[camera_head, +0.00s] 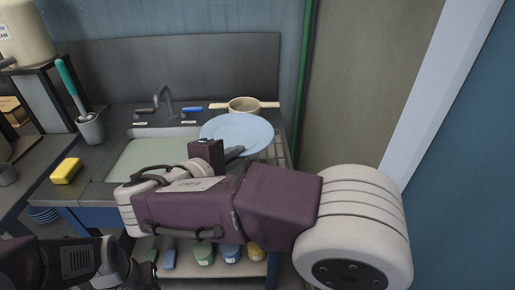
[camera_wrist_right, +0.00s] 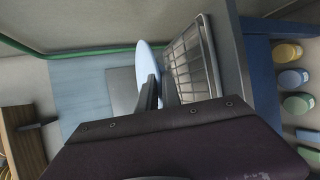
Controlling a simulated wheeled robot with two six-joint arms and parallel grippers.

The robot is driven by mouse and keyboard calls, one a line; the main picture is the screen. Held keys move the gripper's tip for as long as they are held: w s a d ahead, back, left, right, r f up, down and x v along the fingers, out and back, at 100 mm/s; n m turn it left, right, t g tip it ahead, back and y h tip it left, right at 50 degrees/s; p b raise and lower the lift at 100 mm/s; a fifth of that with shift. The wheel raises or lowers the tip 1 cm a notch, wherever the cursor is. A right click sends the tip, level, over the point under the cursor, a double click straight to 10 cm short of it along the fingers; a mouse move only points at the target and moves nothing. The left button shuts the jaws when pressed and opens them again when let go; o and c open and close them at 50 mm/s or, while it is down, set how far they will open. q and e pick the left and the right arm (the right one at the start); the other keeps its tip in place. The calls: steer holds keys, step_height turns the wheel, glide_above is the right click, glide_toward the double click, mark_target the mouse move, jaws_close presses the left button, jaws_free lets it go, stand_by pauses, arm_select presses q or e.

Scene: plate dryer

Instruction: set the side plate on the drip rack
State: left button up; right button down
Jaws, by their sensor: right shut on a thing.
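The side plate (camera_head: 238,131) is pale blue and round. In the head view it is over the right end of the counter, beside the sink. My right gripper (camera_head: 236,152) is shut on the plate's near edge. In the right wrist view the plate (camera_wrist_right: 148,68) shows nearly edge-on between the fingers (camera_wrist_right: 158,92). The drip rack (camera_wrist_right: 192,62) is a wire grid close beside the plate there. In the head view only a strip of the rack (camera_head: 284,152) shows; the plate and my arm hide the rest. I cannot tell whether plate and rack touch. My left gripper is not in view.
The sink (camera_head: 150,158) with its faucet (camera_head: 166,98) is left of the plate. A pot (camera_head: 244,105) stands behind the plate. A brush holder (camera_head: 90,128) and yellow sponge (camera_head: 66,170) are at left. Several coloured items (camera_head: 204,254) sit on a lower shelf.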

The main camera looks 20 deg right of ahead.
steer(key=shift+r, duration=0.1)
steer(key=w+d+f, duration=0.1)
steer(key=w+f, duration=0.1)
steer(key=w, duration=0.1)
steer(key=w+d+f+b, duration=0.1)
steer(key=w+d+f, duration=0.1)
steer(key=w, duration=0.1)
steer(key=w+d+f+b, duration=0.1)
steer(key=w+d+f, duration=0.1)
steer(key=w+f, duration=0.1)
steer(key=shift+w+d, duration=0.15)
steer(key=shift+w, duration=0.3)
step_height(320, 180, down, 4)
steer(key=shift+r+b, duration=0.2)
steer(key=shift+b, duration=0.85)
steer(key=shift+f, duration=0.25)
steer(key=shift+r, duration=0.1)
steer(key=c, duration=1.8)
jaws_free()
